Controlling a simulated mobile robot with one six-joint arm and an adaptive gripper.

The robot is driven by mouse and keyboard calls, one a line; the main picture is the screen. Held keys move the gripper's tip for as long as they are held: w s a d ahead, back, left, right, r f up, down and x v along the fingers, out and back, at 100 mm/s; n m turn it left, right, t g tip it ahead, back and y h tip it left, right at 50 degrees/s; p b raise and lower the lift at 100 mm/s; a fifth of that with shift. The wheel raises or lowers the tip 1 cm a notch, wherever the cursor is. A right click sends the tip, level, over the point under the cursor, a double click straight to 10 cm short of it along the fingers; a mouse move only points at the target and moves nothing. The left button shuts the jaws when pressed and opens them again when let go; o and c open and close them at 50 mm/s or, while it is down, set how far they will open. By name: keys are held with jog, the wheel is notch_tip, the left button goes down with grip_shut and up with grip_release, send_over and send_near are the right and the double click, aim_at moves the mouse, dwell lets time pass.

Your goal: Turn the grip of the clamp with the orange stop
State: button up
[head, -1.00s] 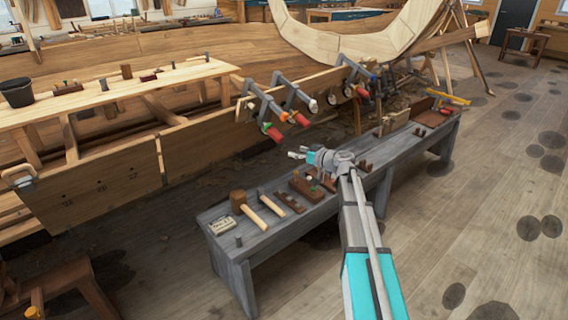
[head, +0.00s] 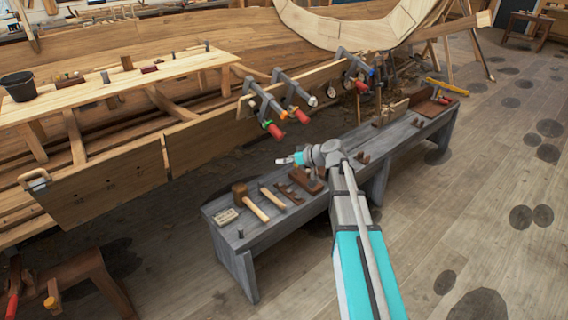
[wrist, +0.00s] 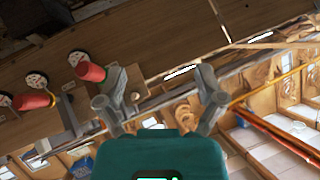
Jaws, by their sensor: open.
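Several grey bar clamps with red grips hang along the hull's plank edge in the head view. The clamp with the orange stop (head: 284,115) appears to be the second from the left; its red grip (head: 303,117) points down toward the bench. The left clamp (head: 262,103) has a green stop, and one farther right has a blue stop (head: 371,71). My gripper (head: 284,161) is open and empty, below and apart from these grips.
A grey bench (head: 226,233) stands below, holding a mallet (head: 247,201), a wooden block and other tools. The planked hull (head: 110,185) is behind and left. A stool (head: 80,285) is at lower left. The floor to the right is open.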

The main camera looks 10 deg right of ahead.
jog(key=s+a+r+m+g+h+p, duration=0.1)
jog(key=s+a+r+g+h+p, duration=0.1)
jog(key=s+p, duration=0.4)
jog(key=shift+s+g, duration=0.5)
jog(key=shift+s, duration=0.3)
dwell(1.0)
jog(key=s+d+m+g+h+p, duration=0.3)
jog(key=s+h, duration=0.5)
jog(key=s, duration=1)
jog(key=shift+s+d+f+m+g+p, duration=0.2)
jog(key=shift+s+m+g+p, duration=0.2)
jog(key=shift+m+g+p, duration=0.65)
jog(key=shift+d, duration=0.1)
